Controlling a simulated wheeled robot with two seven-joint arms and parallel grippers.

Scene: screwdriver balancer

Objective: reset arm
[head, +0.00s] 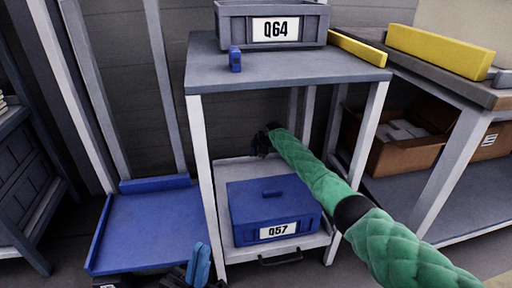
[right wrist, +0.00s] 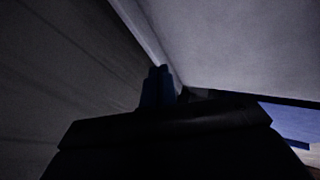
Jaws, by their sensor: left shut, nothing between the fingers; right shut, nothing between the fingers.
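My right arm (head: 320,178), in a green quilted sleeve, reaches in from the lower right of the head view. Its dark wrist end (head: 263,140) is under the grey table top, above and behind the blue Q57 box. In the right wrist view my right gripper (right wrist: 158,86) shows two dark blue fingers together, with nothing between them. That view is dark, with a pale surface close above. My left gripper (head: 199,264) is at the bottom of the head view, its blue fingers together and empty, beside the table's front left leg. Most of my left arm is out of view.
The grey table (head: 290,66) carries a grey Q64 bin (head: 230,28) and a small blue object (head: 235,60). The blue Q57 box (head: 245,215) sits on the lower shelf. A blue platform (head: 145,230) stands left. A cardboard box (head: 385,160) is under the right bench.

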